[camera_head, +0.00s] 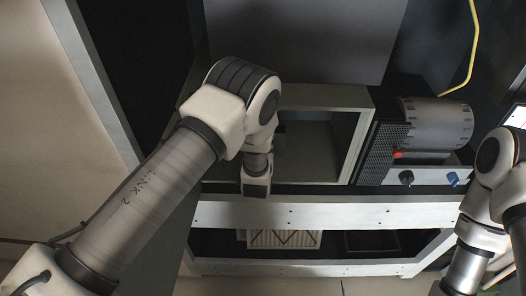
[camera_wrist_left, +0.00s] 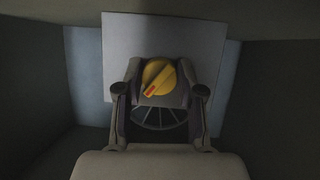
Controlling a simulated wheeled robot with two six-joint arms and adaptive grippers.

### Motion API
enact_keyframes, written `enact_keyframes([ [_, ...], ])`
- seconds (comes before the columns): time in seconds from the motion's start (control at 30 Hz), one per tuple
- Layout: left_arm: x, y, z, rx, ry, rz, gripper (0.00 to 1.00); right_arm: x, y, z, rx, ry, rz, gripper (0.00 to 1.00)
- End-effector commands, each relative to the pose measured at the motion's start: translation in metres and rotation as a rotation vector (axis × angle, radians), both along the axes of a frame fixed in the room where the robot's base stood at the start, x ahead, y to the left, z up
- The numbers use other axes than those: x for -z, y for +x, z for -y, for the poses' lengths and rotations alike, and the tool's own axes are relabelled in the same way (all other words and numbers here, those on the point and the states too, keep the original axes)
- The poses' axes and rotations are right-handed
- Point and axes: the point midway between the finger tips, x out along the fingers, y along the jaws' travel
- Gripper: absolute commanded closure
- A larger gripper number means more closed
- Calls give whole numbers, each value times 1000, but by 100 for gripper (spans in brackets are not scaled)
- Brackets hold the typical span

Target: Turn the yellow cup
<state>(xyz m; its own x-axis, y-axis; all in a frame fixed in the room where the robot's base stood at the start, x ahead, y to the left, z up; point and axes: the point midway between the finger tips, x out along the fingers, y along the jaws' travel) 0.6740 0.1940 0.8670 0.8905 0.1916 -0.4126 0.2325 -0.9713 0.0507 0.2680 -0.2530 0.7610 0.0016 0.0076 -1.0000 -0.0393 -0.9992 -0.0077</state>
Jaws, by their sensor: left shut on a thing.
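The yellow cup (camera_wrist_left: 160,77) looks like a round yellow knob with a raised diagonal bar and a red mark at its lower left. It sits on a pale panel (camera_wrist_left: 205,38) inside a dark recess. My left gripper (camera_wrist_left: 160,82) is shut on it, one finger on each side. In the head view my left arm reaches to the open grey-framed compartment (camera_head: 354,145), and its wrist hides part of the opening. The cup and the left fingertips are hidden there. My right arm is at the right edge, and its gripper is not in view.
Right of the compartment stands a unit with a grey drum (camera_head: 436,122), a red knob (camera_head: 397,155), a black knob (camera_head: 406,177) and a blue knob (camera_head: 453,179). A pale rail (camera_head: 330,214) runs below. The recess walls (camera_wrist_left: 85,80) are close on both sides.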

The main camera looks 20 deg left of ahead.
Motion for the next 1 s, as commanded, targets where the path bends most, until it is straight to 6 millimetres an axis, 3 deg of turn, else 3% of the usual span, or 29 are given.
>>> enact_keyframes([
  [0.17, -3, 2, 0, -1, -1, 8, 97, 0, 0, 0, 0, 0, 0, 60],
  [0.2, -3, 2, 0, -1, -1, 8, 55, 0, 0, 0, 0, 0, 0, 60],
  [0.27, -3, 2, 0, -1, -1, 8, 37, 0, 0, 0, 0, 0, 0, 60],
  [0.63, -3, -4, 1, 0, -1, 1, 37, 0, 0, 0, 0, 0, 0, 60],
  [1.0, -30, -60, 14, 2, 0, 3, 37, 0, 0, 0, 0, 0, 0, 60],
])
